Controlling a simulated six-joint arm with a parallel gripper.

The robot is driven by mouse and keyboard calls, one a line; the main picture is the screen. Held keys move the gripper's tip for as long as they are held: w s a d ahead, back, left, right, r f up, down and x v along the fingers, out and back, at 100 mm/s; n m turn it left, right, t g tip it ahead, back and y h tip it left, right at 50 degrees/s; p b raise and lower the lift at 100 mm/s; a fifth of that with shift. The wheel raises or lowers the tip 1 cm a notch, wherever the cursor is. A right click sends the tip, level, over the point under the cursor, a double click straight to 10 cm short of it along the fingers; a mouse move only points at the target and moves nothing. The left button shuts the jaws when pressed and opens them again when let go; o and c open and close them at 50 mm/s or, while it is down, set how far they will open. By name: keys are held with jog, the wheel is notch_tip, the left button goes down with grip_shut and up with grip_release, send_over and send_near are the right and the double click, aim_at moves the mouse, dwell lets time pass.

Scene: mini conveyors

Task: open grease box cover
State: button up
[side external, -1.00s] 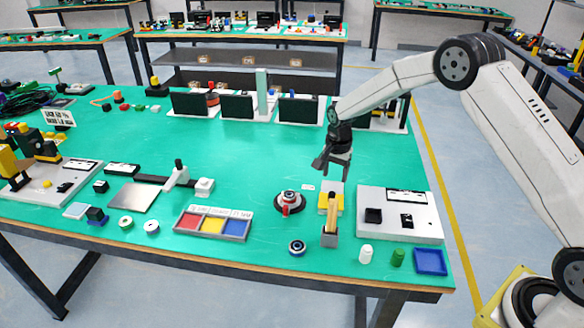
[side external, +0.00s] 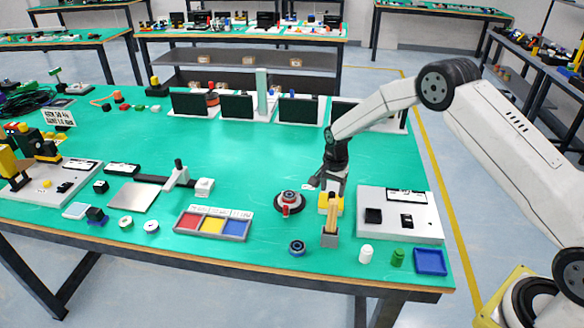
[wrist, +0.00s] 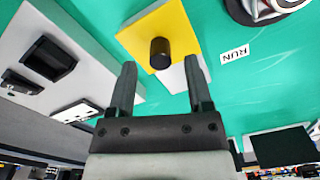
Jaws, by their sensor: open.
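The grease box (side external: 335,212) is a small white box with a yellow cover (side external: 323,202), behind the grey holder near the table's front right. In the wrist view the yellow cover (wrist: 142,35) carries a dark round knob (wrist: 160,52), and part of the white box (wrist: 180,76) shows beside it. My gripper (side external: 326,187) is just above the cover in the side view, pointing down. In the wrist view my gripper (wrist: 159,72) is open, its two fingers apart with the knob in line with the gap. Nothing is between the fingers.
A grey holder with wooden sticks (side external: 330,237) stands just in front of the box. A white panel with black parts (side external: 400,216) lies to the right. A round black-and-red device (side external: 289,201) is to the left.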

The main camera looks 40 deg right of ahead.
jog(key=shift+f, duration=1.25)
grip_shut()
dwell(0.6)
